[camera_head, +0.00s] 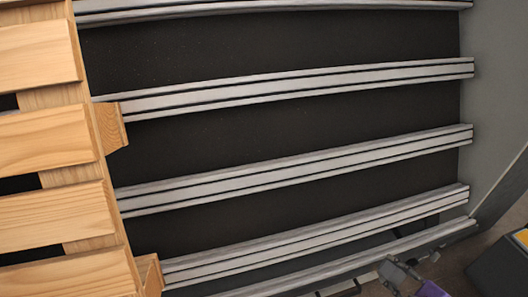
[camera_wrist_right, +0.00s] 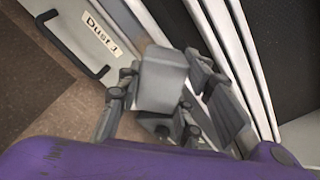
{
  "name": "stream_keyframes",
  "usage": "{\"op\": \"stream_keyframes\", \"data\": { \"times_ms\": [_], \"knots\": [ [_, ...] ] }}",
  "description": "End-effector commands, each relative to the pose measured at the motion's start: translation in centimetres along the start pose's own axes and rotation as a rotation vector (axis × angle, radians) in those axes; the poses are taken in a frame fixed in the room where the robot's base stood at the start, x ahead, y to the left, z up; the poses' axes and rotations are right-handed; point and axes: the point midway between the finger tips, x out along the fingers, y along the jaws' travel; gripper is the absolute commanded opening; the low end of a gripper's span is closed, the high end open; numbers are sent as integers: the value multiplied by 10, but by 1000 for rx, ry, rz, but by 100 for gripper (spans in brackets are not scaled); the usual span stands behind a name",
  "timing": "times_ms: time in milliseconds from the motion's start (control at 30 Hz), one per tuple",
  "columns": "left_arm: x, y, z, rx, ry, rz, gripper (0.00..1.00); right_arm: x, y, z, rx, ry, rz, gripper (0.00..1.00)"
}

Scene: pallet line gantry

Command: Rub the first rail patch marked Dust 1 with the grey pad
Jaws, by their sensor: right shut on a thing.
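My right gripper (camera_wrist_right: 165,85) is shut on the grey pad (camera_wrist_right: 160,75), a pale grey block between its two fingers in the right wrist view. In the head view the right gripper (camera_head: 402,272) shows at the bottom right, by the end of the nearest rail (camera_head: 345,266). A white label reading "Dust 1" (camera_wrist_right: 101,34) is at the upper left of the right wrist view, apart from the pad. The pad is too small to tell in the head view. My left gripper is not in view.
Several pale metal rails (camera_head: 300,85) run across a dark bed. A wooden pallet (camera_head: 45,140) covers the left side. A grey side wall (camera_head: 490,100) borders the rails on the right. A black handle (camera_wrist_right: 70,45) sits beside the label.

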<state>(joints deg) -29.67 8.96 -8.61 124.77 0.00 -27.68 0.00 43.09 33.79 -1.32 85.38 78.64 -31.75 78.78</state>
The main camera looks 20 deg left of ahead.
Motion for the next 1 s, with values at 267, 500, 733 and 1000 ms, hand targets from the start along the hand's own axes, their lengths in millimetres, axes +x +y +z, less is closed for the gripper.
{"op": "stream_keyframes", "data": {
  "times_ms": [267,500,733,1000],
  "knots": [
    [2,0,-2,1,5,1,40,6,0,0,0,0,0,13],
    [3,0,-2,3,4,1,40,9,0,0,0,0,0,13],
    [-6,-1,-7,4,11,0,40,7,8,10,1,-1,0,13],
    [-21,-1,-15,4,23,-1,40,6,26,26,1,-1,0,13]
  ]
}}
